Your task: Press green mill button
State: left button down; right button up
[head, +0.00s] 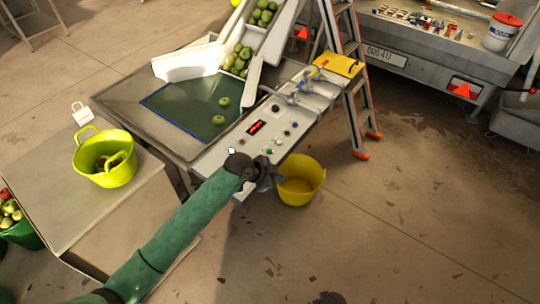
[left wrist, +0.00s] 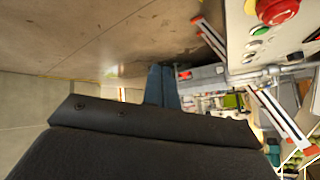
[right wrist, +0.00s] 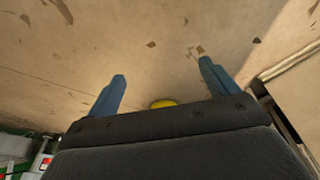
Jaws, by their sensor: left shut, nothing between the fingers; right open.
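The grey control panel (head: 236,140) carries a red display and several buttons. In the left wrist view a green button (left wrist: 261,31) sits at the upper right, beside a big red mushroom button (left wrist: 278,9) and a white button (left wrist: 250,45). My left gripper (head: 269,180) is at the panel's near end in the head view, and its arm hides part of that end. In the left wrist view its blue fingers (left wrist: 162,72) are together and empty, apart from the green button. My right gripper (right wrist: 163,86) is open and empty over the floor.
A yellow bucket (head: 301,181) stands on the floor below the panel. A ladder (head: 354,112) stands beyond it. A table with a yellow-green tub (head: 104,158) is at the left. Apples (head: 219,119) lie in the sorting tray.

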pick_arm(q)
jog(key=w+r+m, duration=0.2)
jog(key=w+m, duration=0.1)
jog(key=w, duration=0.8)
notch_tip(320, 180, up, 2)
jog(key=m, duration=0.2)
send_over(270, 151)
jog(key=a, duration=0.1)
jog(key=shift+s+r, duration=0.1)
jog(key=shift+s, duration=0.05)
pick_arm(e)
jog(key=s+d+f, duration=0.2)
jog(key=s+f, duration=1.1)
jog(key=f, duration=0.5)
jog(key=shift+s+d+g, duration=0.25)
jog(key=shift+s+g, duration=0.05)
jog(key=shift+s, duration=0.1)
jog(key=shift+f, duration=0.1)
